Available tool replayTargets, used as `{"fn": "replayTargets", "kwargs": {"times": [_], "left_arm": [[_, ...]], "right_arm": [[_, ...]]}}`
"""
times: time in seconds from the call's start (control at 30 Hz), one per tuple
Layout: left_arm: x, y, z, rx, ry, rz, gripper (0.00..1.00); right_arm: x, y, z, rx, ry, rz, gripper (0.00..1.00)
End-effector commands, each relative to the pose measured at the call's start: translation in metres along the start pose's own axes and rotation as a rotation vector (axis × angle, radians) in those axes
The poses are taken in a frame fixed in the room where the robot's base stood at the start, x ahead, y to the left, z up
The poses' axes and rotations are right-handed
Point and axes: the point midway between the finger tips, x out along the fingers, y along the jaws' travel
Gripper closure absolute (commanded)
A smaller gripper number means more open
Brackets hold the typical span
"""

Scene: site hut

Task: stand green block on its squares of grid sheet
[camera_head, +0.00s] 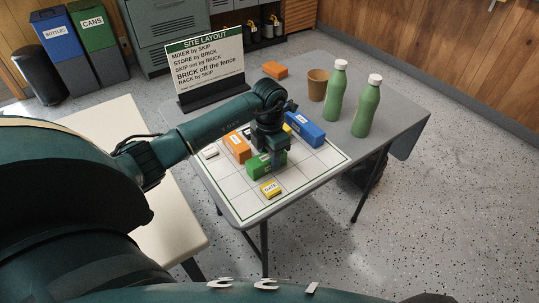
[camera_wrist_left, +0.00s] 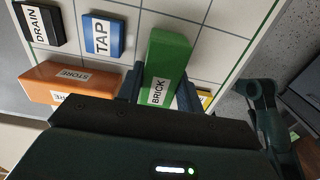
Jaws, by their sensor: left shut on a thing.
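The green block (camera_head: 265,165), labelled BRICK, is between the fingers of my left gripper (camera_head: 268,152), which is shut on it. In the left wrist view the green block (camera_wrist_left: 167,62) lies lengthwise between the two fingers (camera_wrist_left: 160,92). It is over the white grid sheet (camera_head: 317,170); whether it touches the sheet is hard to tell. The orange STORE block (camera_head: 238,147) is to its left and the yellow GATE block (camera_head: 271,189) is just in front of it. A blue block (camera_head: 306,130) stands behind it to the right. My right gripper is not in view.
The grey table (camera_head: 399,117) also holds two green bottles (camera_head: 366,108), a brown cup (camera_head: 317,85), an orange block (camera_head: 275,69) and a SITE LAYOUT sign (camera_head: 209,63). The wrist view shows small TAP (camera_wrist_left: 103,35) and DRAIN (camera_wrist_left: 39,24) blocks. The sheet's front right squares are bare.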

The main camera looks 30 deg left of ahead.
Motion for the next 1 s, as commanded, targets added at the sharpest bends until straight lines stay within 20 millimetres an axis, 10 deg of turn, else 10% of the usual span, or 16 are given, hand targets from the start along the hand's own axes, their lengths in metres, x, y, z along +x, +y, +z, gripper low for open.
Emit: {"fn": "replayTargets", "kwargs": {"times": [0.3,0.63,1.0], "left_arm": [[0.001,0.000,0.000,0.000,0.001,0.000,0.42],[-0.006,0.000,0.000,0.000,0.000,0.001,0.42],[-0.079,0.001,0.000,-0.001,-0.002,0.004,0.42]], "right_arm": [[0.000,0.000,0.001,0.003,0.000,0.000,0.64],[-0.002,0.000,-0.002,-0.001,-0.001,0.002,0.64],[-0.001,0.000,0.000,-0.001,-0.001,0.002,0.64]]}}
